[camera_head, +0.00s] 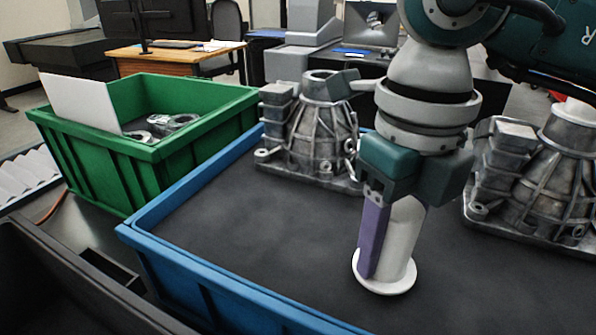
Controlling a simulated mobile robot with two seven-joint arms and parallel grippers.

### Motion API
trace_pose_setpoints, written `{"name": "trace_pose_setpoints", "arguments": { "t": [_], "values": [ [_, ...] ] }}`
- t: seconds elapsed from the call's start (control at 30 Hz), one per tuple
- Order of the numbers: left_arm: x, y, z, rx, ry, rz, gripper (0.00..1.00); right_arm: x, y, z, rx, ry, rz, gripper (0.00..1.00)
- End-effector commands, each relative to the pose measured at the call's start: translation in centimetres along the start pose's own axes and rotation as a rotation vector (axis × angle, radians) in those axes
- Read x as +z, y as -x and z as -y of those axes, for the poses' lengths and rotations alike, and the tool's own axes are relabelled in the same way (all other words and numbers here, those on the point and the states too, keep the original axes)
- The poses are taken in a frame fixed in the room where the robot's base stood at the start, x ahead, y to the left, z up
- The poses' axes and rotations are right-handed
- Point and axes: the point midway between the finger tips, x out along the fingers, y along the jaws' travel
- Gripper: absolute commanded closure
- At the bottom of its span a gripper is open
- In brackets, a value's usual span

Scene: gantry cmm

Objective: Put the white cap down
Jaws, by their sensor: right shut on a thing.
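The white cap (404,237) is a tall white cylinder with a wide round flange at its lower end. It is upright with a slight tilt in the picture, over the dark floor of the blue tray (180,205). My right gripper (388,258) comes down from above and is shut on the white cap. One purple finger lies along the cap's left side; the other finger is hidden. I cannot tell whether the flange touches the tray floor. My left gripper is not in view.
A grey metal casting (310,135) stands at the tray's back. Another casting (540,180) stands at the right, with a white piece (578,108) on top. A green bin (110,170) with metal parts stands left. The tray floor left of the cap is clear.

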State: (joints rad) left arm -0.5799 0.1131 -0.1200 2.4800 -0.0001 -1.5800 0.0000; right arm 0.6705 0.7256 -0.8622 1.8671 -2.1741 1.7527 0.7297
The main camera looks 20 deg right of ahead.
Motion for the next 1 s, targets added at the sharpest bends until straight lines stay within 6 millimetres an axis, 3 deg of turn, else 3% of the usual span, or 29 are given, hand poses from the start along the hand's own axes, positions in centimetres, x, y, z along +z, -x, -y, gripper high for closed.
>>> {"name": "trace_pose_setpoints", "arguments": {
  "t": [0.4,0.43,0.67,1.0],
  "values": [
    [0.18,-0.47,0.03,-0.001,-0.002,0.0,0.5,0.01,-0.77,-0.01,0.0,0.001,0.0,1.0],
    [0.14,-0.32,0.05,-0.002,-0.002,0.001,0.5,0.01,-0.6,-0.01,0.0,0.001,0.0,0.46],
    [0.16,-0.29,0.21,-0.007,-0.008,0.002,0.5,0.01,-0.55,0.0,0.0,0.001,0.0,0.2],
    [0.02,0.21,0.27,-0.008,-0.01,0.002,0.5,0.04,0.13,-0.01,0.001,0.001,0.001,0.19]
  ]
}}
